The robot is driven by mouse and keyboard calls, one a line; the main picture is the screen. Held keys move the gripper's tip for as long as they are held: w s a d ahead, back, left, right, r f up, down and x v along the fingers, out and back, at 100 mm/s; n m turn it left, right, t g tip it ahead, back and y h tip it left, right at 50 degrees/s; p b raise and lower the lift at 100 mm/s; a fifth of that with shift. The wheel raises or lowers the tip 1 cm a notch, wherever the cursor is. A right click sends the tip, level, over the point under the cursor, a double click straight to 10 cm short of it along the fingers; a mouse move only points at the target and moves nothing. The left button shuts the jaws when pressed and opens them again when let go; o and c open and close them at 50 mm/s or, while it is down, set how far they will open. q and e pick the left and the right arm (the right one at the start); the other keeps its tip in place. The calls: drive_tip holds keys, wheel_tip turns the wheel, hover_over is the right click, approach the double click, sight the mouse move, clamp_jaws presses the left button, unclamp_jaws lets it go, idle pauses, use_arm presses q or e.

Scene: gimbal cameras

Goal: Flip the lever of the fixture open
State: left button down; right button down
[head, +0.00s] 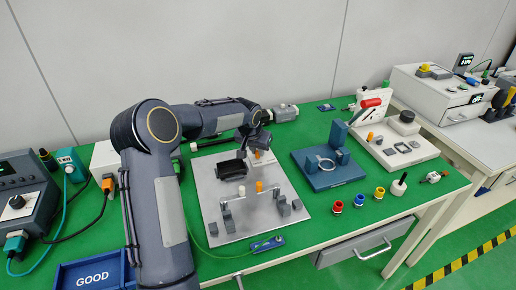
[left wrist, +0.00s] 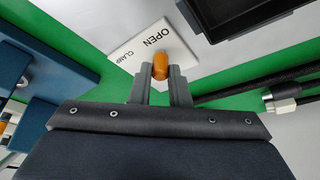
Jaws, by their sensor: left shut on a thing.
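The fixture is a light grey plate (head: 208,184) on the green bench, with a black tray (head: 231,168) on it and grey blocks near its front. At its back edge is a white label, which in the left wrist view reads OPEN and CLAMP (left wrist: 140,47). The lever's orange knob (left wrist: 160,66) stands over this label, nearest the OPEN end's lettering. My left gripper (left wrist: 160,80) is shut on the orange knob, one finger on each side. In the head view my left gripper (head: 257,147) reaches down at the plate's back. The lever's lower part is hidden. My right gripper is not in view.
A second orange cylinder (head: 259,186) stands on the plate's front half. A blue GOOD bin (head: 66,278) and a dark device (head: 22,196) are at left.

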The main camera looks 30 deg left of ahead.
use_arm(q)
drive_tip(key=c, duration=1.4)
unclamp_jaws()
drive_tip(key=shift+o, duration=0.2)
drive_tip(key=v, duration=0.7)
drive_tip(key=shift+r, duration=0.35)
drive_tip(key=shift+s, duration=0.15)
